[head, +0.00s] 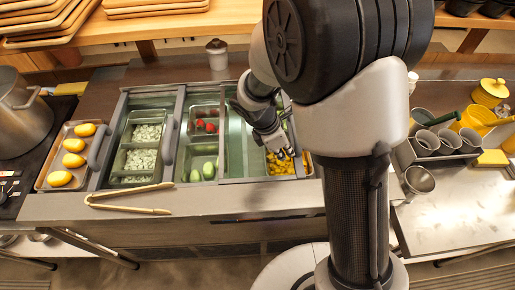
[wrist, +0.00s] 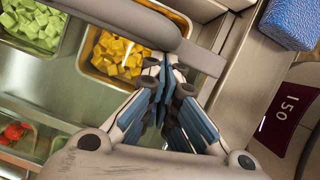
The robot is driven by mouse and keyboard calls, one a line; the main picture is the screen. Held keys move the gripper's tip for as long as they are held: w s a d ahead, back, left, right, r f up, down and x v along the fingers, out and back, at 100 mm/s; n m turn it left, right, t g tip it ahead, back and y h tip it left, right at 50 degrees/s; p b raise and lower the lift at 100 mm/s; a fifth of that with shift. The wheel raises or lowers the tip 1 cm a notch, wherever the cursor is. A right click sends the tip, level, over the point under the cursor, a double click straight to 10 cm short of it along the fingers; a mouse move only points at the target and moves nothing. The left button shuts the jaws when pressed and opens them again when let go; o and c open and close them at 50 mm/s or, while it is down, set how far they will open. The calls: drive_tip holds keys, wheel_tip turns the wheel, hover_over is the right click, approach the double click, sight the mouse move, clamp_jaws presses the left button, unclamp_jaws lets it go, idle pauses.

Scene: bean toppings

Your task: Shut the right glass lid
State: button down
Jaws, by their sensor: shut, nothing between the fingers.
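The topping counter has several sliding-style glass panes in metal frames. The right glass lid (head: 236,150) shows as a greenish pane left of my arm, partly hidden by it. A grey rounded handle (wrist: 130,18) crosses the top of the wrist view beside a metal frame strip. My gripper (head: 275,151) is over the right section, by the yellow cubes. In the wrist view my gripper (wrist: 163,68) is shut and empty, its fingertips right by the handle's lower side; I cannot tell whether they touch it.
A pan of yellow cubes (wrist: 118,55) and a pan of green cubes (wrist: 33,25) lie beneath. Tongs (head: 128,198) lie on the front ledge. A blue block (wrist: 288,22) and a dark "150" label (wrist: 286,112) are at the wrist view's right. Metal cups (head: 440,141) stand right of my arm.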

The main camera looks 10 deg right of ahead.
drive_tip(key=d, duration=0.7)
drive_tip(key=shift+s+d+p, duration=0.15)
drive_tip(key=shift+d+p, duration=0.1)
drive_tip(key=shift+p, duration=0.2)
drive_tip(key=shift+a, duration=0.1)
